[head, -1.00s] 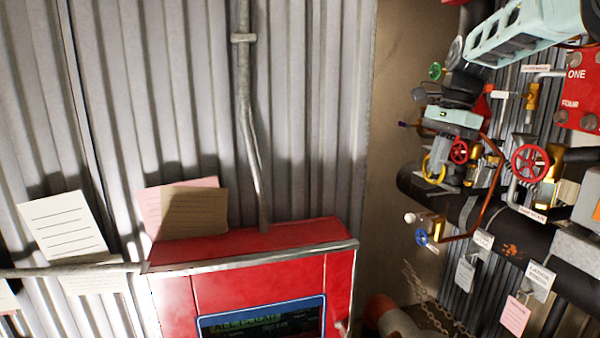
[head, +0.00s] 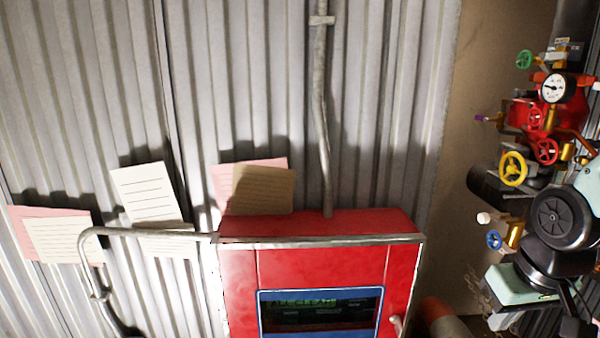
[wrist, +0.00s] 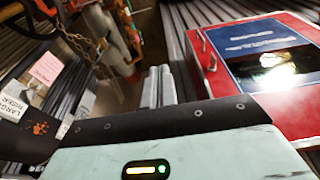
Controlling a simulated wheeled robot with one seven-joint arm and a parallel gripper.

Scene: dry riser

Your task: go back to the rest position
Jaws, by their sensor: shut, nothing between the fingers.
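My arm is folded in at the right edge of the head view, with pale green links and black round joints.
A red cabinet (head: 240,285) with a dark blue-framed window (head: 320,312) stands against the corrugated wall (head: 250,80). Valves with a yellow handwheel (head: 513,168) and a pressure gauge (head: 553,88) are behind and above my arm. A bent grey pipe (head: 150,234) and paper notes (head: 148,193) are at left.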

